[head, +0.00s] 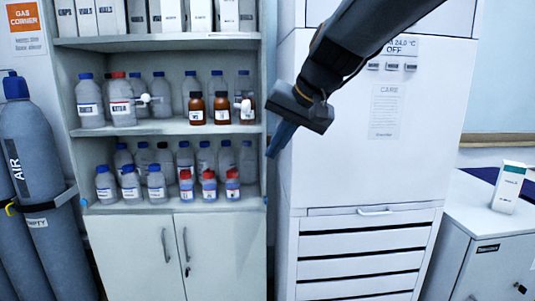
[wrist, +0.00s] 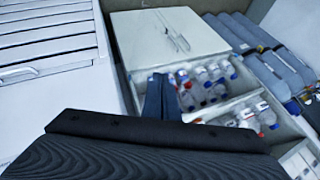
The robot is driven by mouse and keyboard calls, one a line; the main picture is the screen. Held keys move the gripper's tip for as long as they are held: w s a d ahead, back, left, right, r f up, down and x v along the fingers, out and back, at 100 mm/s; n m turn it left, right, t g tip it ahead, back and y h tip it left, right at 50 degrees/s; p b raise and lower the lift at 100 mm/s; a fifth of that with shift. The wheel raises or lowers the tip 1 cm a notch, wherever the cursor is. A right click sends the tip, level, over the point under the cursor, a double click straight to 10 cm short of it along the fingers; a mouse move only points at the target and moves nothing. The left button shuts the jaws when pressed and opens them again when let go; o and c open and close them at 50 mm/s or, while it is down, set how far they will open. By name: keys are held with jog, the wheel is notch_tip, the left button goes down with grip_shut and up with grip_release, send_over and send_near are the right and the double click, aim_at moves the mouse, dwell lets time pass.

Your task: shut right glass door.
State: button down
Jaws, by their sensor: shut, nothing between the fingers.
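The shelf cabinet (head: 265,60) stands at the centre left with bottles on its upper shelves. I cannot make out a glass pane or its edge for certain, so I cannot tell how far the right glass door stands open. Two small white knobs show in front of the bottles, a left one (head: 145,98) and a right one (head: 243,104). My gripper (head: 271,151) is shut and empty, pointing down in front of the gap between the cabinet and the white unit. In the wrist view its fingers (wrist: 158,82) are together, with bottles beyond them.
The tall white unit (head: 350,130) with slatted panels stands close right of the cabinet. Solid lower doors (head: 145,245) are closed. Grey gas cylinders (head: 35,160) stand at the left. A low grey cabinet (head: 485,240) with a small box (head: 509,187) is at the right.

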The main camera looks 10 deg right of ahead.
send_near(240, 178)
notch_tip(240, 178, down, 3)
jog(key=d, duration=0.2)
jog(key=shift+w+a+f+p, duration=0.1)
jog(key=shift+w+a+p, duration=0.35)
jog(key=shift+a+p, duration=0.35)
jog(key=shift+w+a+p, duration=0.45)
jog(key=shift+a+p, duration=0.15)
jog(key=shift+a, duration=0.35)
